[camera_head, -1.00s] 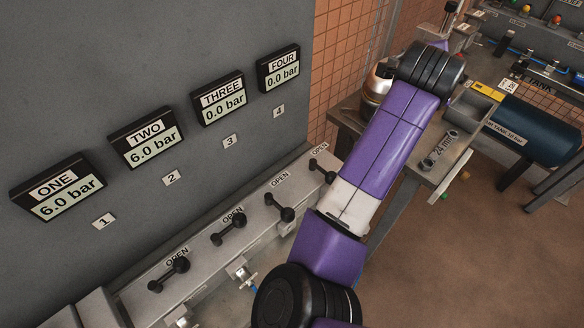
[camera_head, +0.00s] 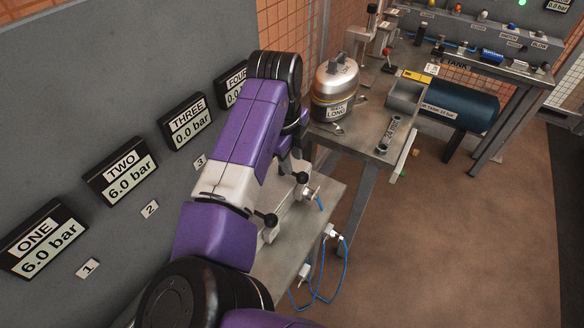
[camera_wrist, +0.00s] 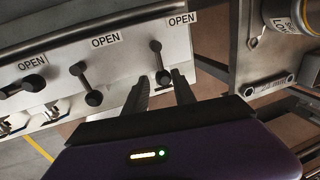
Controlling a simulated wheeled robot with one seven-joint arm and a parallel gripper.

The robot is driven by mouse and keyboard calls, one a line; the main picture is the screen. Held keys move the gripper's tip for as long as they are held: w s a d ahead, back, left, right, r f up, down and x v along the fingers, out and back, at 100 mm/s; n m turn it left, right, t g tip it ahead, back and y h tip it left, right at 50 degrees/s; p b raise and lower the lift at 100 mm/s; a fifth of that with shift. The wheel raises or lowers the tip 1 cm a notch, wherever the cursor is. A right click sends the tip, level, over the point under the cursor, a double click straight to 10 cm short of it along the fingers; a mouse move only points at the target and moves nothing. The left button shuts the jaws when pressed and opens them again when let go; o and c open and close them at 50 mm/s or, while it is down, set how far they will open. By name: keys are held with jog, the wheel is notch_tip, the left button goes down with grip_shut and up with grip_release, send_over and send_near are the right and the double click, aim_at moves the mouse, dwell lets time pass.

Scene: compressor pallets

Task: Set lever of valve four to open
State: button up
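The rightmost lever in the wrist view (camera_wrist: 157,60), apparently valve four's, is black with a round knob. Its handle points down from its pivot, away from the OPEN label (camera_wrist: 182,19) at upper right. My gripper (camera_wrist: 162,80) is open, one finger on each side of this knob; I cannot tell whether either finger touches it. The FOUR display (camera_head: 233,94) is partly covered by my arm and begins "0.0".
The neighbouring lever (camera_wrist: 86,84) stands left of my gripper in the wrist view, with another lever (camera_wrist: 28,83) farther left. A silver LONG canister (camera_head: 334,88) stands on a bench to the right. Blue hose (camera_head: 344,262) hangs below the valves.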

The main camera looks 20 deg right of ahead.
aim_at(295, 174)
jog(key=shift+w+d+f, duration=0.1)
jog(key=shift+d+f, duration=0.05)
jog(key=shift+f, duration=0.7)
jog(key=shift+w+d+f, duration=0.15)
jog(key=shift+d+f, duration=0.05)
jog(key=shift+f, duration=0.6)
jog(key=shift+w+d+f, duration=0.1)
jog(key=shift+d+f, duration=0.05)
jog(key=shift+f, duration=0.7)
grip_shut()
